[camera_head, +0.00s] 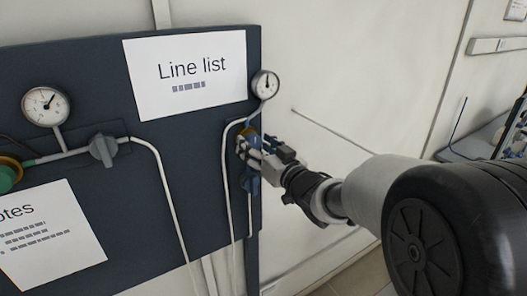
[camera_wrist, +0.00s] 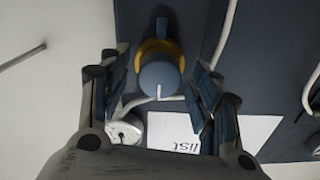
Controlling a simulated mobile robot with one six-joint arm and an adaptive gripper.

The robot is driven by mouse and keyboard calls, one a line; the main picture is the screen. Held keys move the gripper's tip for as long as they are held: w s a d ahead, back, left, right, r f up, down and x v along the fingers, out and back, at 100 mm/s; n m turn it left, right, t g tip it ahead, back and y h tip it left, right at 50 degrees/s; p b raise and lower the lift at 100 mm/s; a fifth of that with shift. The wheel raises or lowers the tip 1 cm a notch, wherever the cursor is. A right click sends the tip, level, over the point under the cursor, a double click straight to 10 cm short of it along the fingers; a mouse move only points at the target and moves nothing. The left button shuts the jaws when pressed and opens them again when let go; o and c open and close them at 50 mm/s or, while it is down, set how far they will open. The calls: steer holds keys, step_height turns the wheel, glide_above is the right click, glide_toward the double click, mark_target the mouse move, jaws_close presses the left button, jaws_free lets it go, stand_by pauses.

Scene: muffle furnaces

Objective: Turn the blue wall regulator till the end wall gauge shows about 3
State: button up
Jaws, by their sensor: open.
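The blue regulator knob (camera_wrist: 158,78), with a yellow ring behind it and a pale mark on its face, lies between my gripper's two fingers (camera_wrist: 160,62) in the wrist view. The fingers are open, one on each side, with visible gaps; I cannot tell how deep they reach around it. In the head view my gripper (camera_head: 252,150) is at the panel's right edge and hides most of the regulator; some yellow (camera_head: 252,134) shows. The end gauge (camera_head: 265,84) is just above, its dark needle roughly upward; the number is too small to read. It is partly hidden in the wrist view (camera_wrist: 124,131).
The dark panel (camera_head: 195,150) bears a "Line list" sheet (camera_head: 188,75), a notes sheet (camera_head: 45,240), another gauge (camera_head: 45,106), a grey valve handle (camera_head: 103,150) and a green knob (camera_head: 8,178). A white pipe (camera_head: 226,190) runs close beside my gripper. Bare wall lies to the right.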

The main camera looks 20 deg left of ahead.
steer(key=v, duration=1.1)
steer(key=shift+s+d, duration=0.2)
steer(key=shift+d, duration=0.1)
stand_by(1.0)
steer(key=s+d+m+p, duration=0.3)
steer(key=d+m+p, duration=0.1)
steer(key=p, duration=0.1)
steer(key=shift+m, duration=0.3)
steer(key=x, duration=1.7)
steer(key=shift+a+r+b, duration=0.1)
steer(key=shift+a+b, duration=0.2)
steer(key=shift+a, duration=0.1)
steer(key=shift+c, duration=0.6)
